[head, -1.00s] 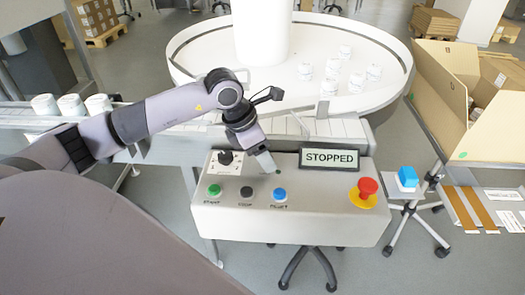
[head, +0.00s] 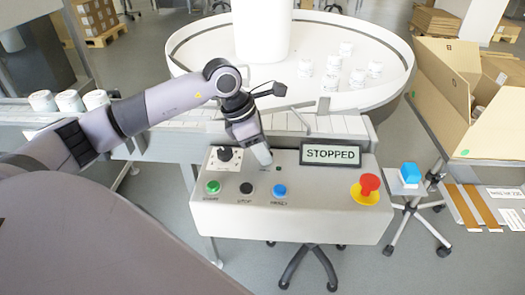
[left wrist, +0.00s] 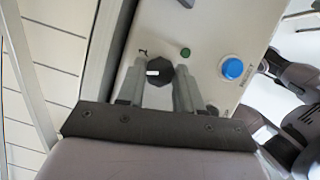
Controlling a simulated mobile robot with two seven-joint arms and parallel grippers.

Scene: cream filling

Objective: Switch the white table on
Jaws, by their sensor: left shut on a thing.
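The white round table (head: 300,92) stands behind the grey control panel (head: 320,215). The panel's display (head: 331,154) reads STOPPED. My left gripper (head: 263,157) is over the panel's upper middle, left of the display. In the left wrist view its two fingers are on either side of a black knob (left wrist: 159,72) with a white mark, and the gripper is shut on it. The head view hides that knob behind the fingers. A small dark green lamp (left wrist: 185,52) and a blue button (left wrist: 232,68) are beside it. My right gripper is not in view.
The panel also has a green button (head: 213,187), a black button (head: 246,188), a red mushroom button (head: 369,185) and another black knob (head: 226,154) on a white plate. White jars (head: 69,101) stand on the conveyor. A blue button box (head: 410,172) is on a stand at right.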

